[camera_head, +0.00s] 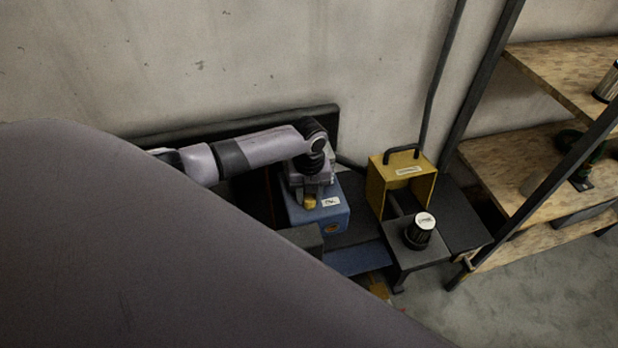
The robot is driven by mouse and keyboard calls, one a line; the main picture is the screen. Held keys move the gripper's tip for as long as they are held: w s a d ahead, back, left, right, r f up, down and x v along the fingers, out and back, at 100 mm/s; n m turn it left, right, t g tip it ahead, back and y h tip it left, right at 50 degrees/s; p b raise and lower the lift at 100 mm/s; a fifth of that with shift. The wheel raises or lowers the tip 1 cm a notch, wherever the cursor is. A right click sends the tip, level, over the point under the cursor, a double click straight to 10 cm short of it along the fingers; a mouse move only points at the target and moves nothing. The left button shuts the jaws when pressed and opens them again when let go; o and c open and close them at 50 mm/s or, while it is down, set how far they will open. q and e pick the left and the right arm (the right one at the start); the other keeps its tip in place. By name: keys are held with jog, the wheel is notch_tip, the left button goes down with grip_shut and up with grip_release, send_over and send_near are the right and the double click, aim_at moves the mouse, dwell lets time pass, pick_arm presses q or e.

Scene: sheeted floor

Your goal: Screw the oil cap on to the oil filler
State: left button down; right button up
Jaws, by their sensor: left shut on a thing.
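My left arm reaches in from the left, and my left gripper (309,193) points down over the top of a blue box-shaped machine part (335,213). The gripper is shut on a small yellow piece, which looks like the oil cap (310,203). The cap is at or just above the blue part's top; I cannot tell whether it touches. The oil filler is not visible, probably hidden under the cap and gripper. My right gripper is out of view.
A yellow housing with a black handle (398,170) stands to the right. In front of it a black cylinder with a white top (420,229) sits on a dark block. Wooden shelves (545,170) stand at the right, a wall behind. Floor at lower right is clear.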

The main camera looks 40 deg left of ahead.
pick_arm(q)
jog(key=m+b, duration=0.1)
jog(key=m, duration=0.4)
jog(key=shift+m, duration=0.8)
jog(key=c, duration=0.6)
grip_release()
jog(key=shift+c, duration=0.9)
